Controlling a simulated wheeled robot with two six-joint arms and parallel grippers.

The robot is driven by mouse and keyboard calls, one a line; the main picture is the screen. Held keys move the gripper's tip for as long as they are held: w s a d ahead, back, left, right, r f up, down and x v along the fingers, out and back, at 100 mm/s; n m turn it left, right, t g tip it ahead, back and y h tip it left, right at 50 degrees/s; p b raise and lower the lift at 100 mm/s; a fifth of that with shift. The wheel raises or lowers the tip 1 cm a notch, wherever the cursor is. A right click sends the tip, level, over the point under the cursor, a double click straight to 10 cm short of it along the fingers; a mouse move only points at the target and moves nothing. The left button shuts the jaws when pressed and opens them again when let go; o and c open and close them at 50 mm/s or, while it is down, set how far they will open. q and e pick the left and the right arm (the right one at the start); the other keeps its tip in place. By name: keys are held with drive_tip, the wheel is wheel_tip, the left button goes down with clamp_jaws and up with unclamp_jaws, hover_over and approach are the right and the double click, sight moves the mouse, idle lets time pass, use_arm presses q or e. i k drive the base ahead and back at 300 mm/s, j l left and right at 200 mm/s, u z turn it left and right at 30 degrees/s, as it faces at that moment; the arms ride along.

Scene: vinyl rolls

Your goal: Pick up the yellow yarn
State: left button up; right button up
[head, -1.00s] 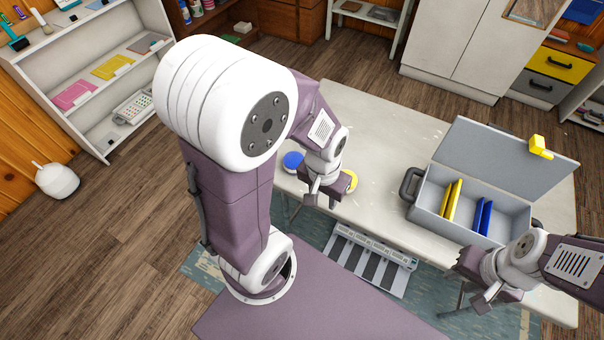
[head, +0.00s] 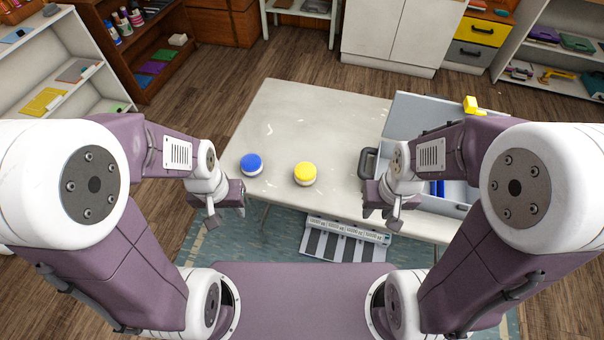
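The yellow yarn (head: 305,172) appears as a short round roll with a yellow top and pale lower side. It stands upright on the white table near its front edge, with nothing touching it. My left gripper (head: 222,205) is left of it, off the table's front edge and apart from it. My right gripper (head: 387,208) is to its right, near the front edge, in front of the grey case. I see nothing held in either gripper, but their finger gaps do not show clearly.
A similar blue-topped roll (head: 251,164) stands left of the yellow one. The open grey case (head: 400,118) takes up the table's right side, partly hidden by my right arm, with a yellow object (head: 472,105) on its lid. The table (head: 290,110) behind the rolls is clear.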

sight(305, 172)
drive_tip(key=z, duration=1.35)
drive_tip(key=u, duration=1.35)
drive_tip(key=i+j+u, duration=0.25)
drive_tip(key=j+u, duration=0.3)
drive_tip(key=i+l, duration=0.05)
